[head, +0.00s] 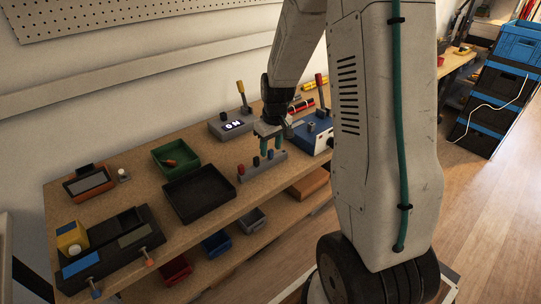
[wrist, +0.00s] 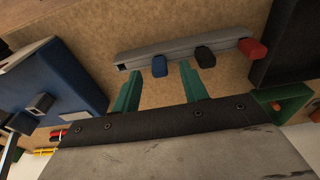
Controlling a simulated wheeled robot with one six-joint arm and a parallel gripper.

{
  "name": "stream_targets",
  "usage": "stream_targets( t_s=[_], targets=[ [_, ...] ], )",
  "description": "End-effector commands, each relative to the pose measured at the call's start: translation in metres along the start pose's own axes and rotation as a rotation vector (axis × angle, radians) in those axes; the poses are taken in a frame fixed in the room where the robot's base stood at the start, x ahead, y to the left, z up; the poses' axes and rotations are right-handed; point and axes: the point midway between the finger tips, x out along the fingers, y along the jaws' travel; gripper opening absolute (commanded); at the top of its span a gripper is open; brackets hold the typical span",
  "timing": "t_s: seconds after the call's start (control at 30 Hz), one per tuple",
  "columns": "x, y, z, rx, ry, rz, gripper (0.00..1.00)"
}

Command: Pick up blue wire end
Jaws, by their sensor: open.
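A grey holder bar (wrist: 183,50) lies on the wooden bench, with a blue wire end (wrist: 159,66), a black wire end (wrist: 205,54) and a red wire end (wrist: 252,48) in a row along it. My gripper (wrist: 161,68) is open, its two green fingers pointing at the bar. The blue wire end shows between the fingertips, with a gap visible on each side. The black end lies just outside the right finger. In the head view my gripper (head: 270,147) is low over the right end of the holder bar (head: 264,167), and the blue end is largely hidden by the fingers.
A blue box (wrist: 55,85) stands left of my fingers in the wrist view. A black tray (head: 199,194) and a green bin (head: 175,157) lie left of the holder in the head view. A grey box with a yellow lever (head: 230,124) stands behind it.

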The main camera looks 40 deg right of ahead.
Motion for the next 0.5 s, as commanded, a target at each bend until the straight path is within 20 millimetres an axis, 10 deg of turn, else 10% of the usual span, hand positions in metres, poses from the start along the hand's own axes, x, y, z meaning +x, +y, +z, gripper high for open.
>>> stream_targets(
  t_s=[0.43,0.5],
  targets=[
    [0.023,0.000,0.000,0.000,0.000,0.000,0.44],
    [0.023,0.000,0.000,0.000,0.000,0.000,0.24]
  ],
)
